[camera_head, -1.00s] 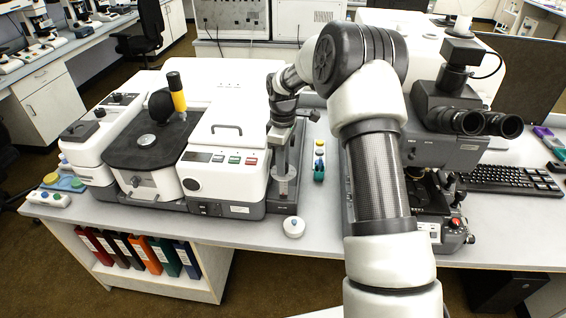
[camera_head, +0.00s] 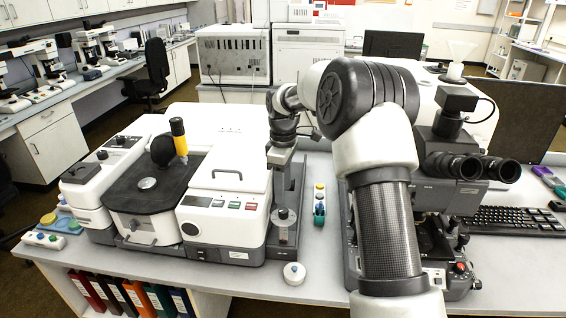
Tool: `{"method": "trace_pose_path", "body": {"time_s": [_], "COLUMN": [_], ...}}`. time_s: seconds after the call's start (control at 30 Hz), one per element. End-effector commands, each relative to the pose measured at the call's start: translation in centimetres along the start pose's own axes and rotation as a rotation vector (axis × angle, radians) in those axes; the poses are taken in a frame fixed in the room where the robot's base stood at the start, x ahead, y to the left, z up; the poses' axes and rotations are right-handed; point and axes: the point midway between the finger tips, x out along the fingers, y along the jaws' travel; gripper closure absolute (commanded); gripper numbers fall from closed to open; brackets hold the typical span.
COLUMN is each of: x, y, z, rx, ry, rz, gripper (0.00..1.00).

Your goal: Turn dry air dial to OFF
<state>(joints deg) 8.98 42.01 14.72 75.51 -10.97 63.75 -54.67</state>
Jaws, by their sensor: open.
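The infrared microscope bench unit (camera_head: 222,165) is a white and grey instrument at the left of the desk. No label readable as dry air or OFF shows, so I cannot tell for sure which part is the dial. My gripper (camera_head: 281,170) points down directly above the disc and tube, at the unit's right edge. Its jaws are open, though small and partly unclear in this view. I cannot tell whether it touches anything below it.
A round white knobbed piece (camera_head: 294,273) sits near the front desk edge. Small coloured-capped items (camera_head: 319,203) stand to the right of the tube. A binocular microscope (camera_head: 450,165) and keyboard (camera_head: 515,221) are at the right.

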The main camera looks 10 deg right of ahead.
Motion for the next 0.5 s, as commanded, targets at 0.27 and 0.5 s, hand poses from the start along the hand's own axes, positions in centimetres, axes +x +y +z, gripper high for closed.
{"method": "trace_pose_path", "body": {"time_s": [0.27, 0.5], "x": [-6.6, -9.3], "y": [0.0, 0.0], "z": [-0.1, -0.1], "rx": [0.001, -0.001], "ry": [0.003, 0.001], "rz": [0.003, 0.0], "gripper": [0.57, 0.57]}}
